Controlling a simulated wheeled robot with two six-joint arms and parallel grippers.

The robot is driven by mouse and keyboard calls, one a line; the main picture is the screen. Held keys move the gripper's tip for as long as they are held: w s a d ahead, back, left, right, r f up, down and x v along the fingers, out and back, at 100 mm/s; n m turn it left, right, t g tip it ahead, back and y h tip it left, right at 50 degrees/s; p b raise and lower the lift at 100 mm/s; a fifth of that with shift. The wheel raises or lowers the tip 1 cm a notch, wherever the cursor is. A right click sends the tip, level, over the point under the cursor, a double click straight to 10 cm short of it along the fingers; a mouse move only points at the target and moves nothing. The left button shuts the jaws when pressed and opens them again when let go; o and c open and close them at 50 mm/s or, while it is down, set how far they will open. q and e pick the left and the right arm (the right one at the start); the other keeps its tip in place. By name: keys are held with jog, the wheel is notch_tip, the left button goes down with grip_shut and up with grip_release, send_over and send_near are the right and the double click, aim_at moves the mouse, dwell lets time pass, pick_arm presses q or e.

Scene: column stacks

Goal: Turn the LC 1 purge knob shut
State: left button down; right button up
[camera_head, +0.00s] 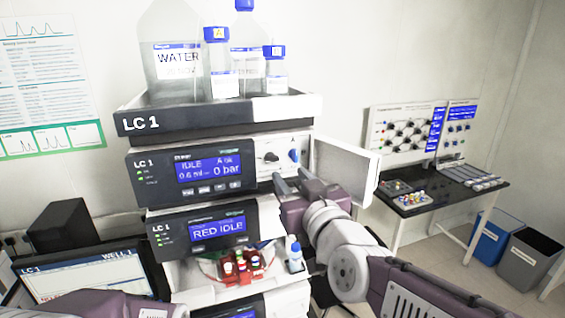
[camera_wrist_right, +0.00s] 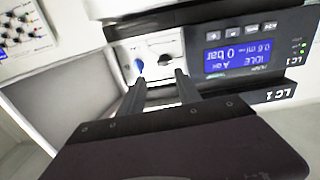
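The LC 1 pump module (camera_head: 150,180) shows a blue screen with IDLE and 0 bar. Right of the screen, a pale panel carries a blue knob (camera_head: 294,155) and a round fitting with a dark top (camera_head: 270,157). Their labels are too small to read. My right gripper (camera_head: 289,183) is open and empty, just below and in front of this panel. In the right wrist view, upside down, the blue knob (camera_wrist_right: 138,66) lies just beyond the fingertips (camera_wrist_right: 160,78), apart from them. My left gripper is out of view; only part of that arm shows at bottom left.
An open white door (camera_head: 345,170) stands right of the panel, close to my right gripper. Bottles (camera_head: 175,60) stand in the top tray. A side bench (camera_head: 420,208) is at right.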

aim_at(273, 162)
jog(key=w+a, duration=0.1)
jog(key=w, duration=0.1)
jog(key=w+a, duration=0.2)
jog(key=w, duration=0.1)
jog(key=shift+w+a+r, duration=0.1)
jog(key=shift+w+a, duration=0.2)
jog(key=shift+a, duration=0.05)
jog(key=shift+w+d+r+p, duration=0.15)
jog(key=shift+w+p, duration=0.25)
jog(key=shift+w+d, duration=0.1)
jog(key=shift+d, duration=0.05)
jog(key=shift+w+f, duration=0.35)
jog(key=shift+w, duration=0.35)
jog(key=shift+w+a+f, duration=0.1)
jog(key=shift+w+a, duration=0.15)
jog(key=shift+a, duration=0.1)
jog(key=shift+c, duration=1.2)
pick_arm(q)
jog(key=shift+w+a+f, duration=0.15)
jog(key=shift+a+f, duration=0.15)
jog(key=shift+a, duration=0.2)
pick_arm(e)
grip_shut()
